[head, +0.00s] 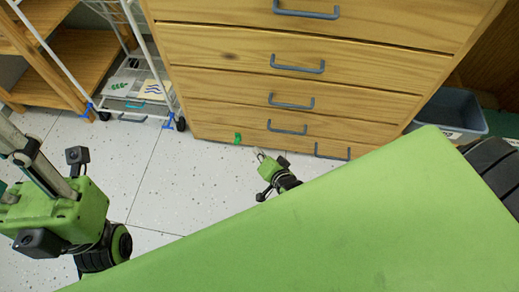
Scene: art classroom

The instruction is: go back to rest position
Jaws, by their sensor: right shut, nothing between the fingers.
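My right gripper (258,153) is near the centre of the head view, in front of the wooden drawer cabinet (210,95). It is small in the picture; its fingers are together with nothing between them. Parts of my left arm show at the left edge, but its gripper is not in view. A small green thing (237,138) is at the cabinet's lower edge, just beyond my right gripper and apart from it.
The cabinet has several drawers with blue-grey handles, all looking shut. A white wheeled rack (172,100) with papers stands left of it, beside wooden shelves (88,70). A grey bin (452,112) is at the right. Speckled floor (165,185) is clear in front.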

